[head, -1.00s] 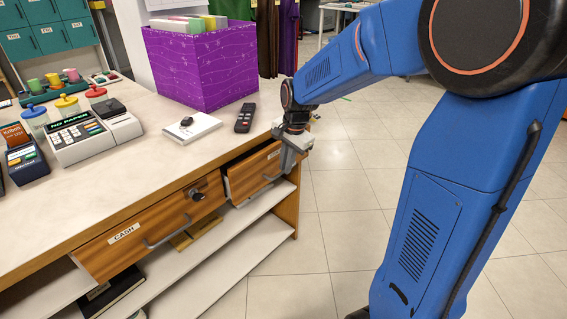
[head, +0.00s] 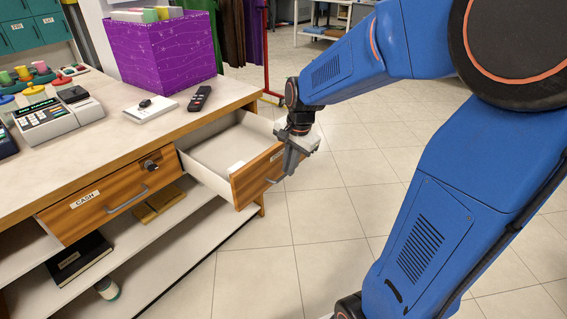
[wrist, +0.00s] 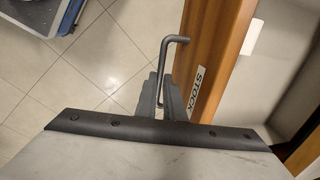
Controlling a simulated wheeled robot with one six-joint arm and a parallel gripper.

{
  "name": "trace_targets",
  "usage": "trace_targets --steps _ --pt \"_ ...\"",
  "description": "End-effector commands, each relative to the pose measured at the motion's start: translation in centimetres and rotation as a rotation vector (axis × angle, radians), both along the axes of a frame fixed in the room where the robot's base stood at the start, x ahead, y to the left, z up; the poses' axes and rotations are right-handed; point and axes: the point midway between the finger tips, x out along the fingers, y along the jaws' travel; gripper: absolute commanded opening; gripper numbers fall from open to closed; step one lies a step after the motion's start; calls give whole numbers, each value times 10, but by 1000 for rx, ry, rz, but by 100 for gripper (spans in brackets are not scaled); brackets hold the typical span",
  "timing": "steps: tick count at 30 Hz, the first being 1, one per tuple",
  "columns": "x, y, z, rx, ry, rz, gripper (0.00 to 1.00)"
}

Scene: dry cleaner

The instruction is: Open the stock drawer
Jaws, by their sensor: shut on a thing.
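The stock drawer (head: 258,177) stands pulled well out of the right end of the counter in the head view. Its white inside shows, with a small white item (head: 236,167) near the front. The wrist view shows the wooden front (wrist: 222,62) with a label reading STOCK (wrist: 197,90). My gripper (head: 287,168) is at the drawer front. In the wrist view its fingers (wrist: 162,100) are shut on the grey bar handle (wrist: 168,62), whose bent end sticks out beyond them. The handle's other end is hidden.
The closed-looking cash drawer (head: 110,200) with a keyed lock is to the left. On the counter (head: 75,140) are a purple box (head: 165,50), a remote (head: 199,98) and a cash register (head: 50,118). The tiled floor (head: 330,215) right of the counter is clear.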

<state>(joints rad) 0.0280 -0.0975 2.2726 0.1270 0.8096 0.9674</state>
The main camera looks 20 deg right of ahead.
Motion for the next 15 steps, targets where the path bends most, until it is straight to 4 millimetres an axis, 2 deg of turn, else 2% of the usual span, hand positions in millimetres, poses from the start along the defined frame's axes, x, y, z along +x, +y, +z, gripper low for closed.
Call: trace_targets --steps 6,15 --pt "-10 -6 1 0 -2 -1 0" --pt "-12 -7 1 1 -1 -1 0"
